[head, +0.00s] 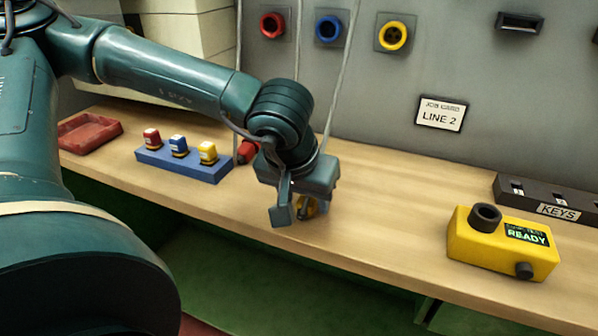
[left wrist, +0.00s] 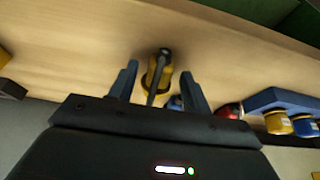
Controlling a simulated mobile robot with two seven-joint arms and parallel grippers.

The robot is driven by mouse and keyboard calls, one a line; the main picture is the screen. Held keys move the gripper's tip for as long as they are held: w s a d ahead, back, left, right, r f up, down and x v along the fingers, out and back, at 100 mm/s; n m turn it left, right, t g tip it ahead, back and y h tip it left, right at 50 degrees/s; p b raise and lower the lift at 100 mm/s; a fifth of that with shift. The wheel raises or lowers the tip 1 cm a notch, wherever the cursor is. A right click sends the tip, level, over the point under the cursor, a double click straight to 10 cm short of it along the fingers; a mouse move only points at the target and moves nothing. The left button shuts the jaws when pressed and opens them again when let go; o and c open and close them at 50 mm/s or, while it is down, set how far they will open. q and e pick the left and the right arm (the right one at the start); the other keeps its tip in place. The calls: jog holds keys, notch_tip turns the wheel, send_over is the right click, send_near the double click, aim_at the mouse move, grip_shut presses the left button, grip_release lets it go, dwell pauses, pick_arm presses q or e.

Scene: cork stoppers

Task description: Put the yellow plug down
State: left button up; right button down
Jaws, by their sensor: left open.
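The yellow plug (head: 308,208) is on the wooden bench near its front edge, partly hidden by my left gripper (head: 302,208). In the left wrist view the yellow plug (left wrist: 151,78) has a dark tip and a dark cable and lies between the two fingers of my left gripper (left wrist: 159,71). The fingers are open, with a gap visible on each side of the plug. I cannot tell whether the plug touches the bench all along. My right gripper is not in view.
A red plug (head: 247,151) and a mostly hidden blue plug (left wrist: 175,102) are close by. A blue rack (head: 183,166) with coloured pieces and a red tray (head: 90,133) are left. A yellow tester (head: 490,250) reads READY at right. Bench between is clear; cables hang behind.

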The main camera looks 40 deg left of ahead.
pick_arm(q)
jog(key=p+v, duration=0.2)
jog(key=v, duration=0.9)
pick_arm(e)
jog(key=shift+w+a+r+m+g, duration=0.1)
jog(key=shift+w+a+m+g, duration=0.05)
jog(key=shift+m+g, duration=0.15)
pick_arm(q)
jog(key=shift+s+d+r, duration=0.1)
jog(key=shift+s+r, duration=0.05)
dwell(0.7)
